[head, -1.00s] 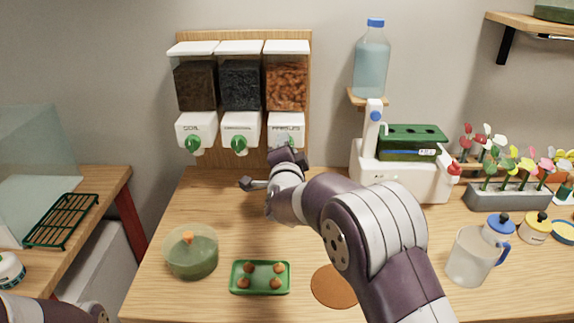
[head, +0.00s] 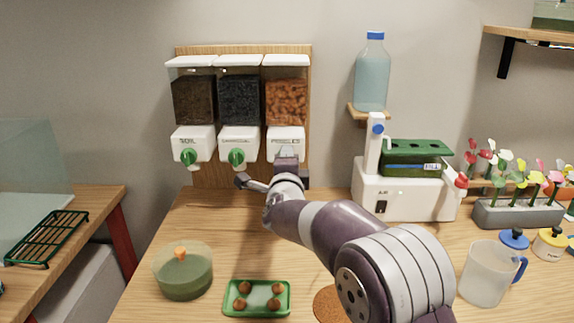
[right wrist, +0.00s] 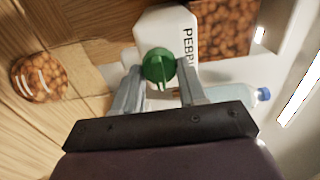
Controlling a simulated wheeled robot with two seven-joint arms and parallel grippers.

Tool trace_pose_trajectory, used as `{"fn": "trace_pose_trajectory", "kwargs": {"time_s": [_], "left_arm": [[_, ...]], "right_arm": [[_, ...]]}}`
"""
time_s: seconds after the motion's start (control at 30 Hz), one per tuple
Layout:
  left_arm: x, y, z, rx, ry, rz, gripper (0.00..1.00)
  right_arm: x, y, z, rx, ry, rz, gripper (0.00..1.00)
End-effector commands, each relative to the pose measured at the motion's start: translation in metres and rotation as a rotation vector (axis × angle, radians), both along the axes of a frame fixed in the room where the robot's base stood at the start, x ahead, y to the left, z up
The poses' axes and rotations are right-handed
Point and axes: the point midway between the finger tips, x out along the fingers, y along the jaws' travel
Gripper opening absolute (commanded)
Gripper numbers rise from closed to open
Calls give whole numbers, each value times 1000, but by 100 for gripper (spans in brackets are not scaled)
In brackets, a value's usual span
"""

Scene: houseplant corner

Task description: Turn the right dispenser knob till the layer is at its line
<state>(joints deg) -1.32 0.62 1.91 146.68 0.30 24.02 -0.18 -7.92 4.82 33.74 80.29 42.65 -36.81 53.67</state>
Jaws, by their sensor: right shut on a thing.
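The right dispenser (head: 287,103) hangs on the wooden wall board and holds orange-brown pebbles; its white PEBBLES outlet (head: 286,138) is partly behind my right gripper (head: 287,168). In the right wrist view, my right gripper (right wrist: 160,82) has its two fingers on either side of the green knob (right wrist: 160,64) and is shut on it. The knob is hidden in the head view. A round clear vessel (right wrist: 40,77) with pebbles and white lines on its wall shows at the left of the wrist view; the head view does not show it. My left gripper is not in view.
Soil (head: 194,101) and dark-filled (head: 239,100) dispensers hang to the left. A green bowl (head: 184,278) and a green tray (head: 229,300) with brown balls stand in front. A white machine (head: 405,197), bottle (head: 372,80), jug (head: 484,276) and flower planter (head: 517,214) are right.

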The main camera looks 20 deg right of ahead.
Motion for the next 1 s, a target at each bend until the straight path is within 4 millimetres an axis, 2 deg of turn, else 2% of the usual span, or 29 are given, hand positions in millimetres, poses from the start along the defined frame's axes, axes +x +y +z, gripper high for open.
{"fn": "trace_pose_trajectory", "kwargs": {"time_s": [0.23, 0.27, 0.3, 0.67, 0.77, 1.0], "left_arm": [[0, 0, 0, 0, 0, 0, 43], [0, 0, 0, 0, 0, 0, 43], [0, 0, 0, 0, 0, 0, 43], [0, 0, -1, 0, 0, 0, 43], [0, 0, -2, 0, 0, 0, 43], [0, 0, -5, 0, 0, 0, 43]], "right_arm": [[0, 0, -1, -1, 1, 0, 11], [0, 0, -1, -1, 1, 0, 51], [0, 0, -1, -1, 1, 0, 64], [-4, 2, 0, -1, 0, 1, 66], [-18, 6, 0, -2, -2, 1, 66], [-81, 24, 0, 0, -1, 4, 66]]}}
